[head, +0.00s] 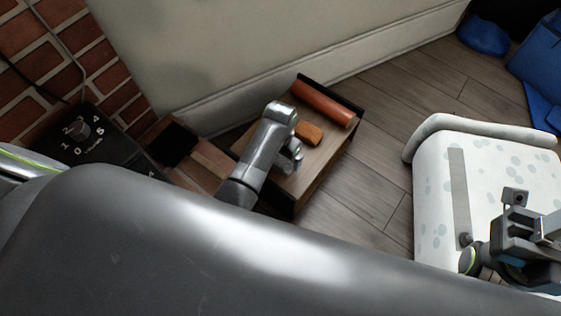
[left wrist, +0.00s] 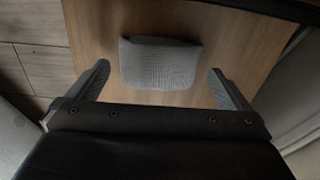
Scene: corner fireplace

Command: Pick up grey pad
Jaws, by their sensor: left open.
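The grey pad (left wrist: 160,64) lies on a wooden surface (left wrist: 200,22) in the left wrist view. It is a small, rounded block with a woven-looking texture. My left gripper (left wrist: 159,70) is open, with one finger to each side of the pad and clear gaps on both sides; no contact shows. In the head view my left arm reaches over a small wooden table (head: 318,167), and its gripper end (head: 290,158) is mostly hidden by the arm. I cannot make out the pad there. My right gripper (head: 530,238) is at the right edge, its jaws unclear.
An orange-red cylinder (head: 323,103) and a small orange-brown block (head: 308,133) are on the wooden table. A pale spotted padded seat (head: 435,190) stands to the right. Wall and skirting are behind the table; bare floor (head: 375,170) lies between table and seat.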

